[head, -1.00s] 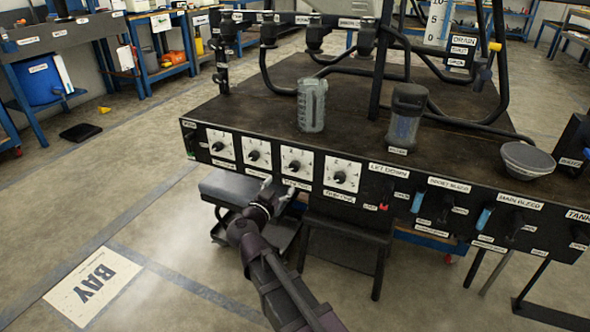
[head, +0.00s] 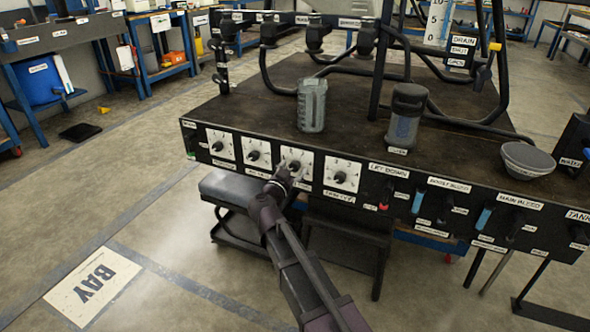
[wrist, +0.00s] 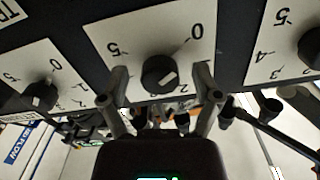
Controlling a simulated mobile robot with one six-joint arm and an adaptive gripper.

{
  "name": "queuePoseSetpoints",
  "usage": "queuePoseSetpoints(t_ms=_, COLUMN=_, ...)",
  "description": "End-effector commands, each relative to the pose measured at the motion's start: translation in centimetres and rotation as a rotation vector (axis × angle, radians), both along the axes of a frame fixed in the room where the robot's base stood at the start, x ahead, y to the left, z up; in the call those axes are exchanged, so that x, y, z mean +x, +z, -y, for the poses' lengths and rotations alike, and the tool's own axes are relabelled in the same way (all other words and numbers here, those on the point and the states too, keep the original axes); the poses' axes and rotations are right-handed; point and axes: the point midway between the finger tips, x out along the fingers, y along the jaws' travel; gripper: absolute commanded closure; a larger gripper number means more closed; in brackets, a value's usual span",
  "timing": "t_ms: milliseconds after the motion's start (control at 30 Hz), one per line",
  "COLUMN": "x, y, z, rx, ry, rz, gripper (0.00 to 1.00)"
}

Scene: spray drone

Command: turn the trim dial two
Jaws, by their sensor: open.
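A row of white square dials with black knobs runs along the front panel in the head view. My gripper (head: 296,175) is at the third dial from the left (head: 306,156) and covers its lower part. In the wrist view my gripper (wrist: 162,78) is open, with one finger on each side of the black knob (wrist: 158,70) of the middle dial plate (wrist: 140,35). I cannot tell whether the fingers touch the knob. The dial labels are too small to read surely, so I cannot tell which is trim.
Other dials sit close on both sides, the second (head: 254,155) and the fourth (head: 341,177). Right of them are a red switch (head: 385,196) and blue-handled levers (head: 418,202). A clear ribbed container (head: 311,106) and a grey bowl (head: 527,160) stand on the bench top (head: 255,105).

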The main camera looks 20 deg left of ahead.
Motion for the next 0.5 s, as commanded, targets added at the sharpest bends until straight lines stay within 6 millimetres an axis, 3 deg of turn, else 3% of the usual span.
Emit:
queuePoseSetpoints(t_ms=100, x=-0.01, y=0.00, z=0.00, rx=0.000, ry=0.000, rz=0.000, gripper=0.22)
queuePoseSetpoints(t_ms=367, x=-0.01, y=0.00, z=0.01, rx=0.000, ry=0.000, rz=0.000, gripper=0.99)
queuePoseSetpoints(t_ms=500, x=0.02, y=0.00, z=0.46, rx=0.000, ry=-0.003, rz=-0.001, gripper=1.00)
